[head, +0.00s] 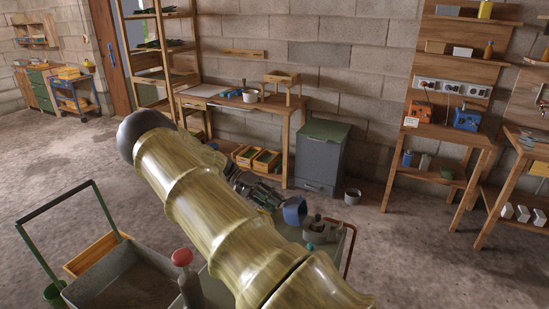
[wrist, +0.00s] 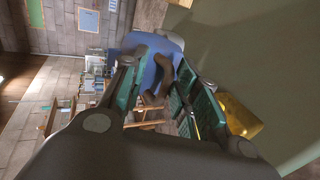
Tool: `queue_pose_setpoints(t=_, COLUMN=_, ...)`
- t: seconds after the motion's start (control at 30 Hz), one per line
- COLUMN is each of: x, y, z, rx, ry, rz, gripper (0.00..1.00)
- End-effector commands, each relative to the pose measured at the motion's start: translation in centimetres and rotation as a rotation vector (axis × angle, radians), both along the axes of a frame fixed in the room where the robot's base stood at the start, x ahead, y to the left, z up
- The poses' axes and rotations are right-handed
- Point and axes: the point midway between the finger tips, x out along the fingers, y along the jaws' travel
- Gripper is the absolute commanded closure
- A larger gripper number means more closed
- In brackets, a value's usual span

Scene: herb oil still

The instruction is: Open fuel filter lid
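A blue rounded part (head: 294,210), which I take to be the fuel filter lid, sits at the end of my gripper (head: 262,194) in the head view. In the wrist view the blue part (wrist: 150,72) lies just beyond and partly behind the fingertips of my gripper (wrist: 160,62). The fingers have a visible gap between their tips, with blue showing in it. I cannot tell whether either finger touches the part. My arm hides some of the area around the gripper, and no hinge or edge of the lid is clear.
A grey bin (head: 125,280) and a red-topped lever (head: 182,258) are close in front. A grey metal fitting (head: 322,229) is right of the blue part. A green-topped cabinet (head: 322,155) and a wooden bench (head: 225,99) stand behind.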

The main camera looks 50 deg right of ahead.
Motion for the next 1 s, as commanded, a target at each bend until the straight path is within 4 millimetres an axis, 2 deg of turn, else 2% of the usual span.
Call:
queue_pose_setpoints(t=0.57, x=0.2, y=0.0, z=0.2, rx=-0.001, ry=-0.001, rz=0.000, gripper=0.68)
queue_pose_setpoints(t=0.77, x=2.3, y=0.4, z=1.0, rx=-0.002, ry=-0.002, rz=0.002, gripper=0.68)
queue_pose_setpoints(t=1.0, x=6.3, y=1.1, z=2.6, rx=-0.001, ry=-0.002, rz=0.003, gripper=0.68)
